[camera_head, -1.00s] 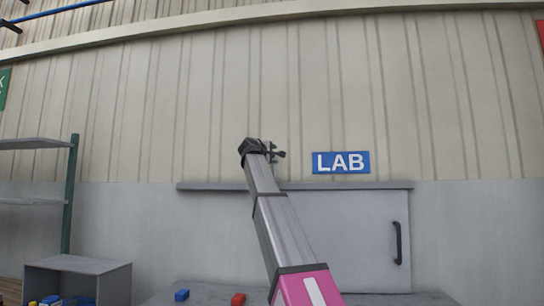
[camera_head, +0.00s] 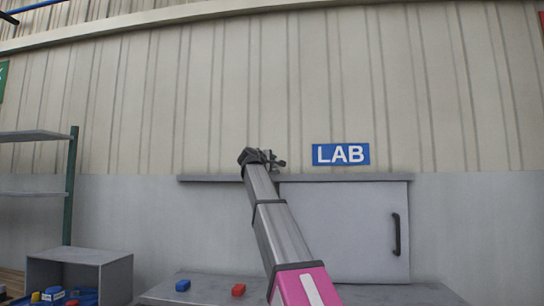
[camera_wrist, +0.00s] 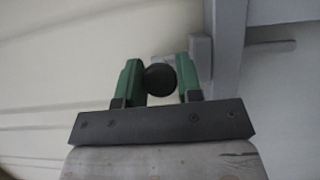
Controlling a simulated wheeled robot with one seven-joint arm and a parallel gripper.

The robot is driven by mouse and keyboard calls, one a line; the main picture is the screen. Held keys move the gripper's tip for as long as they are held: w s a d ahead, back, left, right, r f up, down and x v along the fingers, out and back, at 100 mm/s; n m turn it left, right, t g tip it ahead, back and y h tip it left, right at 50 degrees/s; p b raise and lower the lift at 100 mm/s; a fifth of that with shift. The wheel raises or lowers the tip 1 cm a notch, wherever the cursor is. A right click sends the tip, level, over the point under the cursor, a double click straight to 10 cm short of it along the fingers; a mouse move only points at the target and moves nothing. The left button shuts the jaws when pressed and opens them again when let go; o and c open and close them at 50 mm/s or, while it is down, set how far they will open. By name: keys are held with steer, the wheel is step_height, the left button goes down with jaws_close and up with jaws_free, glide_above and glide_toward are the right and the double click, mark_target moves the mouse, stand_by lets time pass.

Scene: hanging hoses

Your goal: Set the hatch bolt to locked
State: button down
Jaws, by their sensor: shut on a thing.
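The hatch (camera_head: 345,235) is a flat grey door panel with a black upright handle (camera_head: 396,234) at its right side, under a long top rail. My gripper (camera_head: 270,158) is just above the rail, near the hatch's upper left corner. In the wrist view, its green fingers (camera_wrist: 161,80) stand on both sides of a dark round knob (camera_wrist: 159,79) and are shut on it. Grey bolt parts (camera_wrist: 200,48) show behind the right finger, and a short grey rod (camera_wrist: 270,46) lies farther right. My arm and gripper hide most of the bolt in the head view.
A blue LAB sign (camera_head: 341,154) is on the wall above the hatch. Shelving (camera_head: 35,165) and an open grey box (camera_head: 80,256) stand at left.

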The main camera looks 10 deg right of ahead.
steer(key=shift+s+f, duration=0.1)
steer(key=shift+f, duration=0.2)
steer(key=c, duration=0.8)
jaws_free()
steer(key=v, duration=1)
steer(key=shift+s+a, duration=0.2)
steer(key=shift+a, duration=0.15)
